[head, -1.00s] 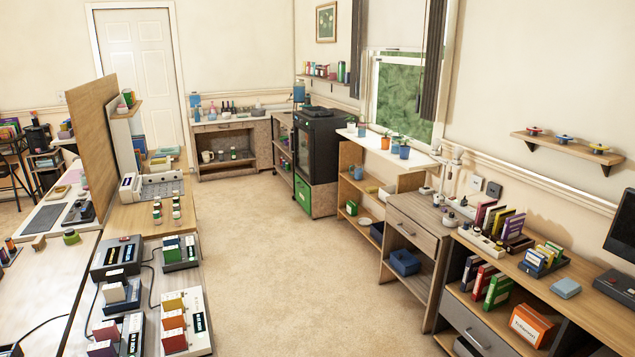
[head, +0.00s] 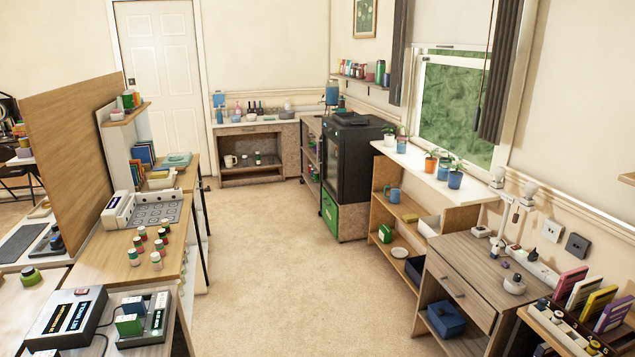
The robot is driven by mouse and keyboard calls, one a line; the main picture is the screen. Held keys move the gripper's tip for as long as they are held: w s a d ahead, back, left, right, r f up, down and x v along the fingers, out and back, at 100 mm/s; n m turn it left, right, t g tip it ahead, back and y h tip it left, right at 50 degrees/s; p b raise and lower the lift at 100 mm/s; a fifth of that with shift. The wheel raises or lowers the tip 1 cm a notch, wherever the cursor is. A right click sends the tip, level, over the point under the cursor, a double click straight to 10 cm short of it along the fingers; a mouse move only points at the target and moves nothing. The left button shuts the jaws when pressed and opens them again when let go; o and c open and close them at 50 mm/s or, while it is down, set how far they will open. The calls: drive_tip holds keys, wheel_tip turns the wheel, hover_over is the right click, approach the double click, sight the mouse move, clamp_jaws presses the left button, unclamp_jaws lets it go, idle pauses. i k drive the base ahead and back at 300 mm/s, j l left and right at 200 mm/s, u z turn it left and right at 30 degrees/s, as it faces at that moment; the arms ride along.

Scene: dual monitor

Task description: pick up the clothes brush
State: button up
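I cannot make out a clothes brush for certain in the head view. Many small objects on the desks and shelves are too small to tell apart. My gripper is not in view.
Desks with devices and small bottles (head: 157,260) line the left, beside a wooden partition (head: 78,158). A drawer cabinet (head: 455,262) and an open shelf unit (head: 410,212) line the right. A black cabinet (head: 352,165) stands further back. The carpet aisle (head: 285,275) between is clear.

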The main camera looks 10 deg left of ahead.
sight(181, 169)
drive_tip(key=i+j+u, duration=0.1)
drive_tip(key=i+u, duration=0.3)
drive_tip(key=i, duration=0.5)
drive_tip(key=i+l+u, duration=0.15)
drive_tip(key=i+u, duration=0.25)
drive_tip(key=i, duration=2.2)
drive_tip(key=i+u, duration=0.1)
drive_tip(key=i, duration=1.65)
drive_tip(key=i+j+u, duration=0.1)
drive_tip(key=i+u, duration=0.25)
drive_tip(key=i, duration=0.2)
drive_tip(key=i+l+u, duration=0.1)
drive_tip(key=i+u, duration=0.25)
drive_tip(key=i, duration=0.2)
drive_tip(key=i+l+u, duration=0.2)
drive_tip(key=i+u, duration=0.15)
drive_tip(key=i, duration=0.2)
drive_tip(key=i+u, duration=0.1)
drive_tip(key=u, duration=0.35)
drive_tip(key=i+u, duration=0.1)
drive_tip(key=u, duration=0.3)
drive_tip(key=l+u, duration=0.15)
drive_tip(key=u, duration=3.15)
drive_tip(key=l, duration=0.1)
